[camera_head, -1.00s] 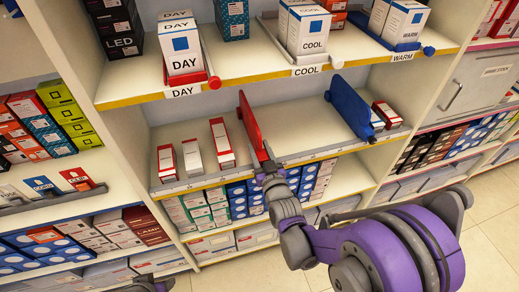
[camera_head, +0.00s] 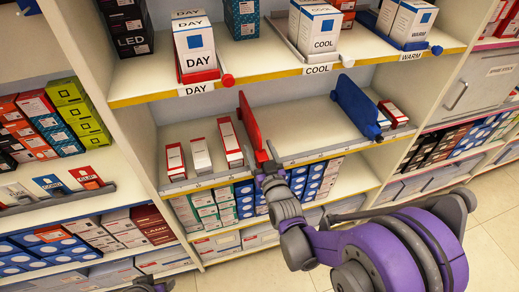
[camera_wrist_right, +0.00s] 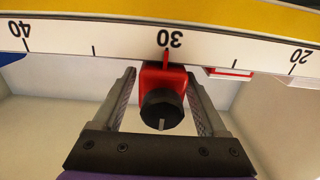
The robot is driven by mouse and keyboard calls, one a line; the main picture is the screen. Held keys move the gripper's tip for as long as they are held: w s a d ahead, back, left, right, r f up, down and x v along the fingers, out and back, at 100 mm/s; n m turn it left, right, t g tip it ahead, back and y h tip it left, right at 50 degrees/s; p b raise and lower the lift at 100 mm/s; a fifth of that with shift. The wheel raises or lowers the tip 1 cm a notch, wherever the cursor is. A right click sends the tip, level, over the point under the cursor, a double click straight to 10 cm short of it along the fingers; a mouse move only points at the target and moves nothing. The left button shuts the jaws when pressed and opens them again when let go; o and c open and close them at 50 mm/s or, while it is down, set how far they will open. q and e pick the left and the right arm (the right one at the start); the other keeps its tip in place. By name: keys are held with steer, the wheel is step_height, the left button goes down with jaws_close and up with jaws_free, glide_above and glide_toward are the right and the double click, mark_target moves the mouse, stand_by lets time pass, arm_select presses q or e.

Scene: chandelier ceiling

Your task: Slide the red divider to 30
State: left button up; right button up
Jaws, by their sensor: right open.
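The red divider (camera_head: 250,122) stands upright on the middle shelf, with small red and white boxes (camera_head: 230,143) to its left. In the right wrist view its red front block (camera_wrist_right: 168,76) carries a black knob (camera_wrist_right: 161,108). Its red pointer (camera_wrist_right: 166,57) lines up with the 30 mark on the scale strip (camera_wrist_right: 120,43). My right gripper (camera_head: 267,166) is at the divider's front end. In the wrist view its open fingers (camera_wrist_right: 161,88) stand on both sides of the block, with gaps. A part of my left arm shows at the bottom left edge; its fingers cannot be made out.
A blue divider (camera_head: 355,105) stands farther right on the same shelf, with boxes (camera_head: 392,113) beside it. Bare shelf (camera_head: 300,125) lies between the dividers. The shelf above (camera_head: 270,75) holds DAY, COOL and WARM boxes. Packed boxes fill the shelf below.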

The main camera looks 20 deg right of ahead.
steer(key=s, duration=1.1)
steer(key=shift+d, duration=0.15)
steer(key=shift+w, duration=0.1)
steer(key=s+d+f+g, duration=0.1)
steer(key=s+f+g, duration=0.3)
steer(key=s+g, duration=0.4)
steer(key=s+d+f+g, duration=0.25)
steer(key=s+g, duration=0.25)
steer(key=s, duration=0.6)
step_height(320, 180, up, 13)
steer(key=w+a+p, duration=0.1)
steer(key=w+p, duration=0.1)
steer(key=p, duration=1)
steer(key=shift+h, duration=0.3)
